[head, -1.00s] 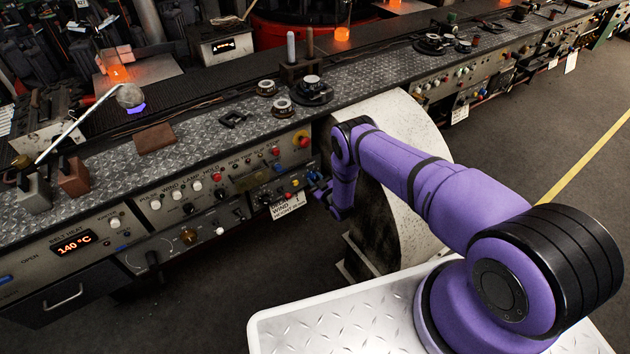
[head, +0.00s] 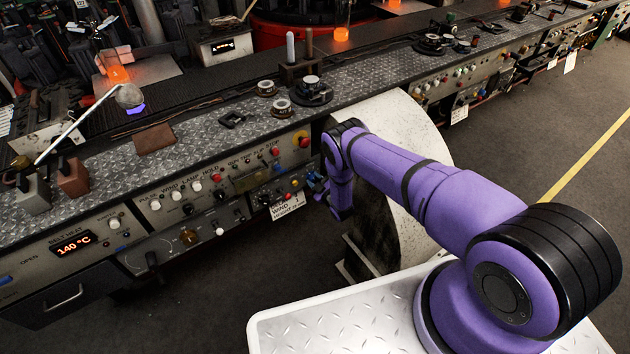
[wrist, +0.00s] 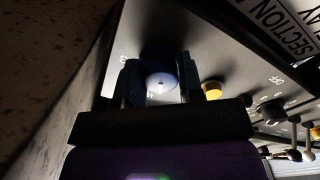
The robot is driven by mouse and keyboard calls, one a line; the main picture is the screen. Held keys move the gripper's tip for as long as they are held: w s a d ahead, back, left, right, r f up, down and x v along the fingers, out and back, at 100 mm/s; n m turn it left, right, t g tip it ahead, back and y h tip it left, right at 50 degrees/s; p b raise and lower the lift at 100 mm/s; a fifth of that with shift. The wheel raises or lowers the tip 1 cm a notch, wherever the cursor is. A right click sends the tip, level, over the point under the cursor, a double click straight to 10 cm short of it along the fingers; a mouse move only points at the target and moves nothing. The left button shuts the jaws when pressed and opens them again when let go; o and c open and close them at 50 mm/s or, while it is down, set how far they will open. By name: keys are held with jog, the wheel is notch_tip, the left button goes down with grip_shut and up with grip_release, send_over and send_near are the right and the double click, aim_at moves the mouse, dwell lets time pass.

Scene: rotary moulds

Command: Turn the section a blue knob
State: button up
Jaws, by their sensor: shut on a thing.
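The blue knob (wrist: 161,82) shows in the wrist view on a grey panel, with a pale round end face. My gripper (wrist: 161,85) has one finger on each side of the knob and is shut on it. A sign reading SECTION (wrist: 292,34) is at the upper right of the wrist view. In the head view my gripper (head: 318,186) is at the right end of the near control panel, small and partly hidden by my arm. The blue knob cannot be made out clearly there.
A yellow knob (wrist: 212,90) sits just right of my gripper, and several small levers stand farther right. A pale curved machine body (head: 412,140) stands close beside my arm. A white label (head: 287,205) hangs below the panel.

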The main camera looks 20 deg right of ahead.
jog(key=shift+f, duration=0.1)
jog(key=o, duration=0.9)
jog(key=shift+s, duration=0.15)
jog(key=v, duration=1)
jog(key=shift+s+d, duration=0.15)
jog(key=shift+s, duration=0.15)
